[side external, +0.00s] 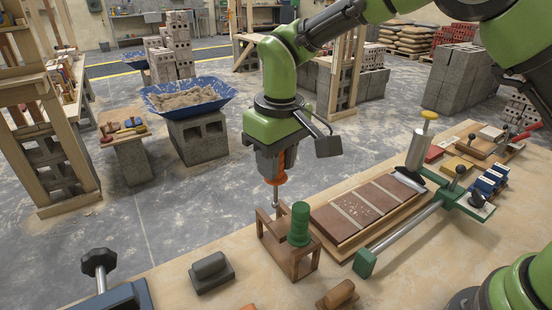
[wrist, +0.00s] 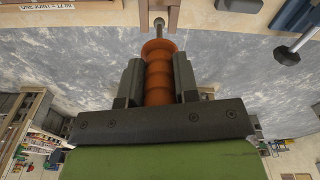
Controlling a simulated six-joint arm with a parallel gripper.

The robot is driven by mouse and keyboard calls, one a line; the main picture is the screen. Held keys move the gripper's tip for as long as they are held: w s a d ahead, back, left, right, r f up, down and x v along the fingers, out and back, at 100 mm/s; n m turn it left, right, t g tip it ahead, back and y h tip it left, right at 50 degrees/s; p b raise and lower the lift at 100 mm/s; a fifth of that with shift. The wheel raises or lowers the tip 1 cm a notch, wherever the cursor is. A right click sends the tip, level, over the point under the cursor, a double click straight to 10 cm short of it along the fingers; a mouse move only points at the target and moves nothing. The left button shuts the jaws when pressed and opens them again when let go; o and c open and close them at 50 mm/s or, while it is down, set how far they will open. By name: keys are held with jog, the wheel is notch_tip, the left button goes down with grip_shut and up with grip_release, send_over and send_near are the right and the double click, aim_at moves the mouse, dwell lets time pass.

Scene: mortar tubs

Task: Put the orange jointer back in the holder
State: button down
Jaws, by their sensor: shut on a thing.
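The orange jointer has a ribbed orange handle (wrist: 158,72) and a thin metal shaft (side external: 276,197). My gripper (side external: 272,168) is shut on the handle, with one dark finger on each side in the wrist view (wrist: 158,82). The jointer hangs roughly upright, shaft down, over the far left side of the wooden holder (side external: 303,267). The shaft's lower end is at the holder's far rail; I cannot tell whether it is inside a slot or just behind or above it. A green-handled tool (side external: 299,224) stands in the holder. Part of the holder shows at the wrist view's top edge (wrist: 174,14).
A board of reddish bricks (side external: 372,205) with a green-ended clamp bar (side external: 400,235) lies right of the holder. A dark grey block (side external: 211,272) and an orange-brown handled block (side external: 338,296) lie nearby. A blue vice (side external: 122,298) is at the front left.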

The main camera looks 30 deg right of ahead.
aim_at(276, 202)
jog(key=shift+f, duration=1.8)
jog(key=shift+f, duration=1.15)
jog(key=shift+f, duration=0.15)
jog(key=shift+f, duration=0.7)
jog(key=shift+c, duration=1.5)
grip_release()
